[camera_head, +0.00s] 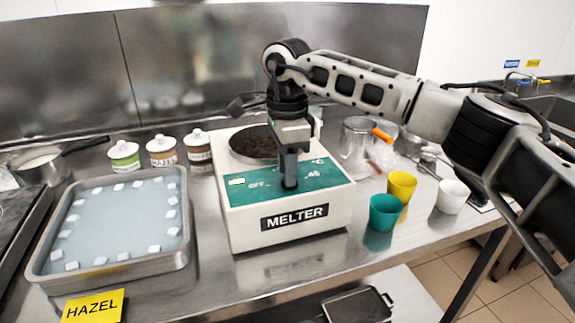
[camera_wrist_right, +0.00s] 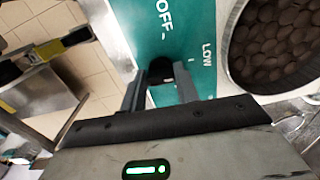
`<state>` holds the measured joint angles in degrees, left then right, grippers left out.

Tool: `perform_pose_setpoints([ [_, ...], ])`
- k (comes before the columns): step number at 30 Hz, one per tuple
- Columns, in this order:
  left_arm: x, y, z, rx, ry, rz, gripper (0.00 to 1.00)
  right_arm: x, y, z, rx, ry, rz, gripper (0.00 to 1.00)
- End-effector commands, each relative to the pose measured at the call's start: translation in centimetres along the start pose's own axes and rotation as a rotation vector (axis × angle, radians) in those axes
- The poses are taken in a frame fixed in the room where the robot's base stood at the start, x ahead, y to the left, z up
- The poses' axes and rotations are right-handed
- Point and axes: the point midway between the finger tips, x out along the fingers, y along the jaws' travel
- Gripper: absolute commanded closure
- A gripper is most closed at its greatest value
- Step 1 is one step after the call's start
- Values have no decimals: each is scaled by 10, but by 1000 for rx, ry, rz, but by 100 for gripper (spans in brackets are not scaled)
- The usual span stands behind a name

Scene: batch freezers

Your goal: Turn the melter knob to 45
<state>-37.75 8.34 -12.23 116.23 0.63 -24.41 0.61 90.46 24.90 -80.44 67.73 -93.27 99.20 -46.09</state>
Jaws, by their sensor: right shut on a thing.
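The melter (camera_head: 292,215) is a cream box with a green front panel and a black "MELTER" label, standing on the steel counter. My right gripper (camera_head: 289,183) points down onto the panel and hides most of the knob in the head view. In the right wrist view my right gripper (camera_wrist_right: 160,85) is shut on the black knob (camera_wrist_right: 160,70), between its two fingers. The "OFF" and "LOW" marks show beside it. The knob's pointer cannot be made out. My left gripper is not in view.
A pan of dark discs (camera_head: 254,143) sits in the melter's top. A steel tray (camera_head: 185,250) with white cubes is at left, with several lidded jars (camera_head: 162,151) behind. Teal (camera_head: 383,212), yellow (camera_head: 401,186) and white (camera_head: 452,197) cups stand at right.

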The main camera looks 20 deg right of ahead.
Motion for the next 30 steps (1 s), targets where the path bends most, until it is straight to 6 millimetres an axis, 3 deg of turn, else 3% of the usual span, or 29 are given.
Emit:
perform_pose_setpoints([
  [30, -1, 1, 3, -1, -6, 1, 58, -3, -5, -3, 942, -3, -6, 92],
])
